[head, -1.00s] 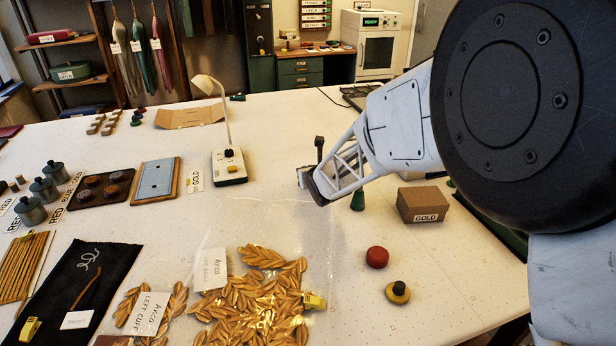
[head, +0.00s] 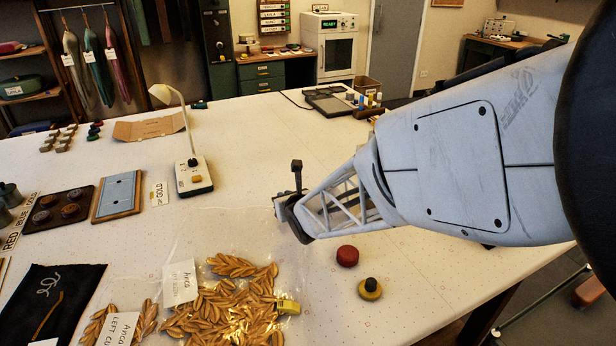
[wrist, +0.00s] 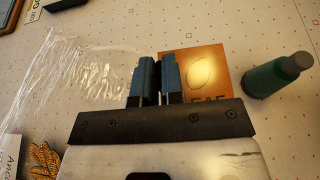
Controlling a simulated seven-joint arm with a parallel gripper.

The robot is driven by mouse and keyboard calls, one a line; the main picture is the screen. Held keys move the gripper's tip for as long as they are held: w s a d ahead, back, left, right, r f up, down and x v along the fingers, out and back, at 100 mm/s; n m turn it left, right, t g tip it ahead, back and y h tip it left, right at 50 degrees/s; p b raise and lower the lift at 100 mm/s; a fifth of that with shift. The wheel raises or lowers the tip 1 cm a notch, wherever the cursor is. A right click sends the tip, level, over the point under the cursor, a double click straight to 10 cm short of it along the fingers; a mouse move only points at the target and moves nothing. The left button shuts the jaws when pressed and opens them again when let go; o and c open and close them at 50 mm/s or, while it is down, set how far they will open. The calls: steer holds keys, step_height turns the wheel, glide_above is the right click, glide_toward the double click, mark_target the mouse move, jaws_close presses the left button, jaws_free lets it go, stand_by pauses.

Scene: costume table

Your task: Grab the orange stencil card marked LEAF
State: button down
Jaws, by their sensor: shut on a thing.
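The orange stencil card (wrist: 207,62) shows in the wrist view just right of my gripper's fingers, with a pale leaf-shaped cut-out. Its lettering is partly covered by my gripper; "EAF" can be read. My gripper (wrist: 158,65) has its two blue-grey fingers close together at the card's left edge, shut on the card. The exact contact between the fingertips is hard to see. In the head view the card is hidden behind my arm.
A green bottle-shaped object (wrist: 273,77) stands just right of the card. A clear plastic bag (wrist: 75,75) lies to the left. In the head view, gold leaves (head: 225,305), a red round pad (head: 347,256) and a yellow black-knobbed piece (head: 370,289) are nearby.

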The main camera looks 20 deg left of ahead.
steer(key=shift+s+d+r, duration=0.1)
steer(key=shift+s+d, duration=0.55)
steer(key=shift+s, duration=0.1)
stand_by(0.3)
